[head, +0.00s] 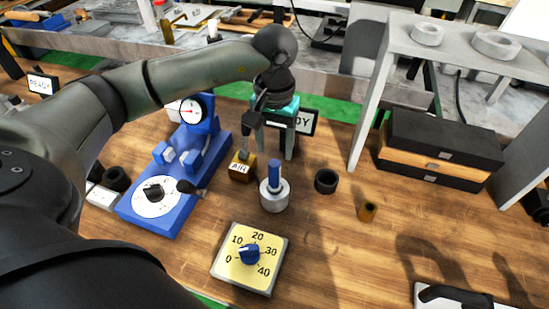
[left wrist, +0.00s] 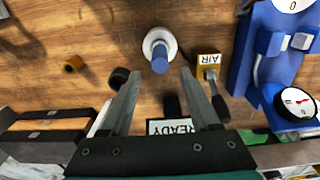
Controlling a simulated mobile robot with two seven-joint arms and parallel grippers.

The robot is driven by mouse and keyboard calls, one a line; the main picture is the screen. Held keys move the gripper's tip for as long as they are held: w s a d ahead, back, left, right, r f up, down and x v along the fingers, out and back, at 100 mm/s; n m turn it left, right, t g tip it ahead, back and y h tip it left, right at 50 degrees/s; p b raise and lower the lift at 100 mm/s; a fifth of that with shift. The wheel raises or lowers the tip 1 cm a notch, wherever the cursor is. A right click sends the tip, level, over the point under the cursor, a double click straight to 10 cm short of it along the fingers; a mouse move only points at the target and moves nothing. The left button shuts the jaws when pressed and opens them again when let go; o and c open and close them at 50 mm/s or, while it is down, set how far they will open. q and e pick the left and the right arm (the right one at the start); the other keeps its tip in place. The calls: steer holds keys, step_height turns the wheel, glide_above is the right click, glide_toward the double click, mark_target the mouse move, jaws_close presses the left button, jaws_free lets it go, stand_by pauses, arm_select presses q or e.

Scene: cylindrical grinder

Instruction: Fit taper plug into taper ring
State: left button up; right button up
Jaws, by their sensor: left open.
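A silver round piece (head: 274,199) with a blue cylindrical handle (head: 275,172) standing up from it is on the wooden bench. I cannot tell whether this is the taper plug sitting in the ring or one part alone. A black ring (head: 326,181) lies to its right, apart. My left gripper (head: 280,152) is open and empty, above and behind the blue handle. In the left wrist view, the blue handle (left wrist: 160,64) shows between the spread fingers (left wrist: 160,78), beyond their tips, and the black ring (left wrist: 119,78) is partly behind one finger. My right gripper is not in view.
A blue dial gauge stand (head: 190,165) and an AIR box (head: 241,167) are to the left. A yellow dial plate (head: 249,259) is in front. A small brass bush (head: 367,211) and black-topped drawers (head: 440,148) are right.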

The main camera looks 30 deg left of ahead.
arm_select(q)
step_height(320, 180, up, 6)
stand_by(0.7)
